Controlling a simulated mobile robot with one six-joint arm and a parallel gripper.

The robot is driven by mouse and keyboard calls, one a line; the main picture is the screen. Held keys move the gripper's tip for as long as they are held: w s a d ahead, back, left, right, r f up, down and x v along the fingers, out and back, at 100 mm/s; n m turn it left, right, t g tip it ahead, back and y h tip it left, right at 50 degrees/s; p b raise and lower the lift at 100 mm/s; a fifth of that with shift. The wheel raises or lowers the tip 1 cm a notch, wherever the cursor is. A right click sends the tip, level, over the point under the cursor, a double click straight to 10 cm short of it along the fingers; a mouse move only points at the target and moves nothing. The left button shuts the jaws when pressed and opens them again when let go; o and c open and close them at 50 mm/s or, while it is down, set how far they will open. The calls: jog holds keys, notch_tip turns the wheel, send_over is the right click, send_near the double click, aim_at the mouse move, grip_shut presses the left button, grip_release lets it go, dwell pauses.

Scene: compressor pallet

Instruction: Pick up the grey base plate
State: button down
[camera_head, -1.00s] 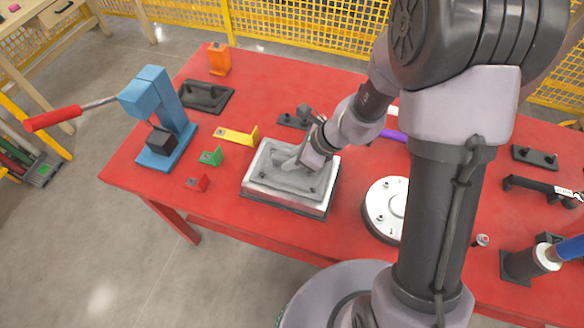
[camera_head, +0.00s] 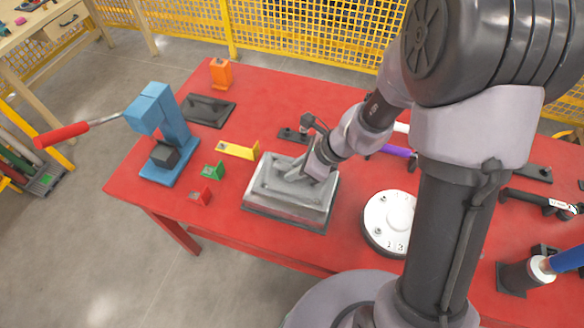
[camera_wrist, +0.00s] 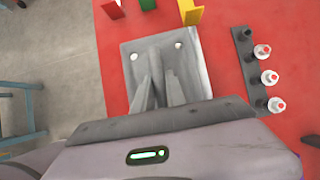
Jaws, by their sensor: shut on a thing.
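The grey base plate (camera_head: 270,190) is a rectangular plate with a raised middle, at the centre of the red table over a dark flat base. In the wrist view the plate (camera_wrist: 192,70) shows two round holes near its far edge. My gripper (camera_head: 297,177) is over the plate's raised middle, shut on it. Its two fingers (camera_wrist: 158,82) point onto the plate in the wrist view. The plate looks slightly raised, but I cannot tell whether it is clear of what lies under it. My gripper's body hides its near part in the wrist view.
A blue press (camera_head: 163,125) with a red handle stands at left. Red (camera_head: 201,196), green (camera_head: 213,170) and yellow (camera_head: 238,150) brackets lie near the plate. A round white disc (camera_head: 390,220) sits to its right. The front table edge is close.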

aim_at(317, 193)
jog(key=s+d, duration=0.1)
jog(key=s, duration=0.1)
jog(key=s+d, duration=0.3)
jog(key=s, duration=0.2)
jog(key=shift+d+r, duration=0.35)
jog(key=shift+d, duration=0.05)
jog(key=s+d+b, duration=0.1)
jog(key=b, duration=0.1)
jog(key=s+d+b, duration=0.1)
jog(key=shift+s+d+f+b, duration=0.1)
jog(key=shift+s+f+b, duration=0.25)
jog(key=shift+s, duration=0.05)
jog(key=shift+s+d+r+b, duration=0.25)
jog(key=shift+s+b, duration=0.2)
jog(key=shift+b, duration=0.6)
jog(key=shift+s+d+r+b, duration=0.15)
jog(key=shift+s+b, duration=0.25)
jog(key=shift+b, duration=0.65)
jog(key=shift+s+d+r+b, duration=0.15)
jog(key=shift+s+d+b, duration=0.25)
jog(key=shift+b, duration=0.65)
